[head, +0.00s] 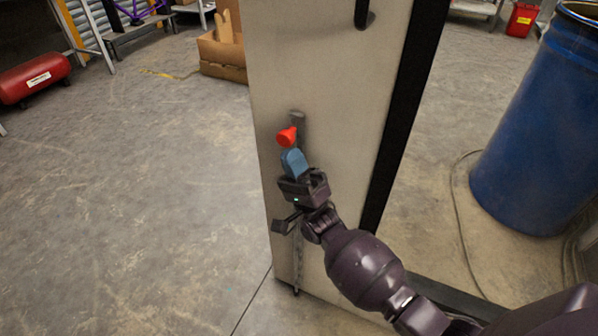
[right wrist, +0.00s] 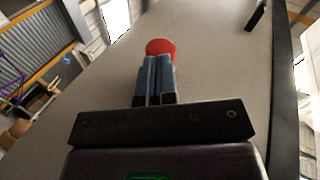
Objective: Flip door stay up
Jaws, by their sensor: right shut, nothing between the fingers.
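The door (head: 325,70) is a pale panel with a dark edge on its right side, standing upright in the head view. The door stay has a red knob (head: 287,137) near a grey bracket (head: 298,122) on the door face. A thin rod (head: 297,262) runs down the door to near the floor. My right gripper (head: 291,152) has blue fingers, shut and empty, just below the red knob. In the right wrist view the red knob (right wrist: 160,47) shows just beyond the closed fingertips; I cannot tell whether they touch it. My left gripper is not in view.
A large blue drum (head: 535,130) stands on the right, with a cable (head: 462,215) on the floor beside it. A cardboard box (head: 222,58) stands behind the door's left side. A red tank (head: 35,78) lies far left. The floor left of the door is clear.

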